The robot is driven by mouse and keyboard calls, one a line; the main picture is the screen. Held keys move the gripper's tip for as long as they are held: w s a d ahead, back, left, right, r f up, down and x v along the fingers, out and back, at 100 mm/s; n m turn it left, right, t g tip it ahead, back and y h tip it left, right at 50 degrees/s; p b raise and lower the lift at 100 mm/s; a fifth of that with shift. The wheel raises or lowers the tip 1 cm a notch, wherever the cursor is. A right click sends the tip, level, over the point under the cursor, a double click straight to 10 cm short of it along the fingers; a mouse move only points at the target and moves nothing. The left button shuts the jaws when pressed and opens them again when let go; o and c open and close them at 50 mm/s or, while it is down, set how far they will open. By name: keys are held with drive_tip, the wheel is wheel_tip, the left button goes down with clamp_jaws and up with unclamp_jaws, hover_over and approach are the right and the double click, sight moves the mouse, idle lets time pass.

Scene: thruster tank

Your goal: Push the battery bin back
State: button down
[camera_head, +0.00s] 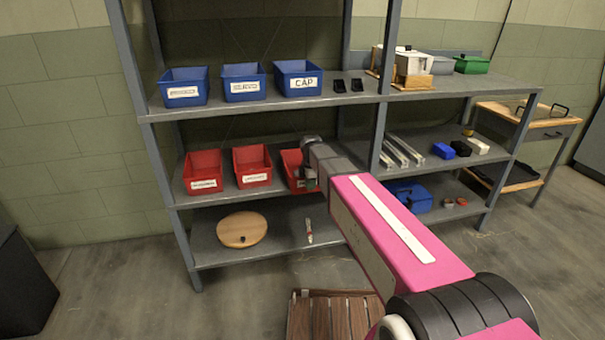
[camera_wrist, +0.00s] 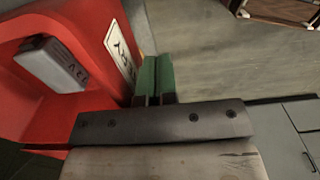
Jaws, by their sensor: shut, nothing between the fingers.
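A red bin (camera_head: 291,162), the rightmost of the red bins on the middle shelf, is partly hidden behind my arm's end. In the wrist view a red bin (camera_wrist: 112,18) fills the left side, with a white label on its front and a grey block (camera_wrist: 50,62) inside.
Two more red bins (camera_head: 203,171) stand to the left on the middle shelf (camera_head: 225,198). Blue bins (camera_head: 184,86) stand on the shelf above. A shelf upright (camera_head: 378,140) is close to the right of my arm's end. A wooden pallet (camera_head: 330,312) lies on the floor in front.

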drive_tip(key=shift+w, duration=0.15)
drive_tip(key=shift+w+a, duration=0.45)
drive_tip(key=shift+w, duration=1.1)
drive_tip(key=shift+w+a, duration=0.5)
drive_tip(key=shift+w, duration=1)
drive_tip(key=shift+w+a, duration=0.45)
drive_tip(key=shift+w, duration=1.1)
drive_tip(key=shift+s, duration=0.1)
drive_tip(key=shift+s+d, duration=0.1)
drive_tip(key=shift+s+d, duration=0.1)
drive_tip(key=shift+s, duration=0.35)
drive_tip(key=shift+r, duration=0.1)
wheel_tip(320, 180, up, 7)
